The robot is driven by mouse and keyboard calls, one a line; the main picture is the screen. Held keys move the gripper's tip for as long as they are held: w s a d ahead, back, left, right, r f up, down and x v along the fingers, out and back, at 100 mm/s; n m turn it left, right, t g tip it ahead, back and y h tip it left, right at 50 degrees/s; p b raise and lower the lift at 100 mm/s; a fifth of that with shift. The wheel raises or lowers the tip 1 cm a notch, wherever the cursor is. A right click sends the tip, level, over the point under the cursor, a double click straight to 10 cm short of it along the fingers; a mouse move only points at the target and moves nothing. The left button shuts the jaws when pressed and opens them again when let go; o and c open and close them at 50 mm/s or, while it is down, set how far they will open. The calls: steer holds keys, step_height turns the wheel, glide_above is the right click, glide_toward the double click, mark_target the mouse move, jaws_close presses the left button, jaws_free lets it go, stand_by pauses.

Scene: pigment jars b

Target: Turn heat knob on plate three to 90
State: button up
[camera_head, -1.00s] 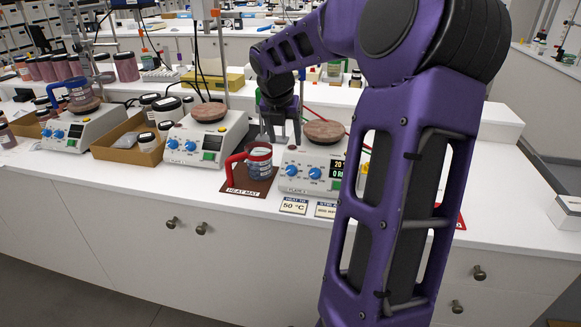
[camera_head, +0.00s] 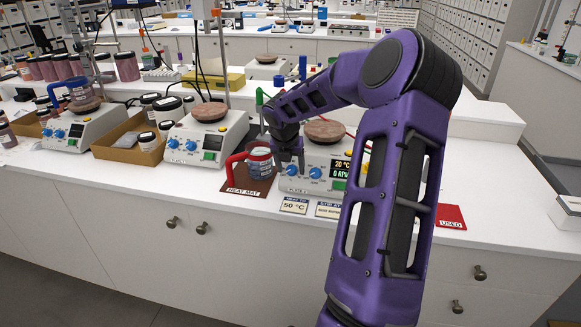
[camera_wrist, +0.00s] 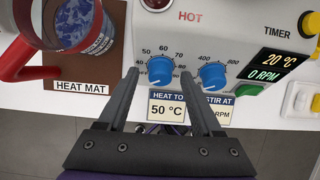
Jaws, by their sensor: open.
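The hot plate in front of my gripper (camera_head: 328,155) has two blue knobs; its plate label is too small to read surely. The left knob (camera_wrist: 160,71), inside a scale marked from about 40 to 80, is the heat knob. The right knob (camera_wrist: 213,76) has a stir scale. The display (camera_wrist: 265,65) reads 20 °C and 0 RPM. My gripper (camera_wrist: 159,78) is open, with one fingertip on each side of the heat knob, the right one between the two knobs. Contact cannot be told. The exact knob setting is unclear.
A card (camera_wrist: 168,108) reading "HEAT TO 50 °C" lies before the plate. A red-handled beaker (camera_head: 258,160) on a brown heat mat (camera_head: 238,185) stands close at left. Two other hot plates (camera_head: 205,135) (camera_head: 84,128) stand farther left. A red "USED" mat (camera_head: 451,216) lies right.

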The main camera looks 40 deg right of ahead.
jaws_close()
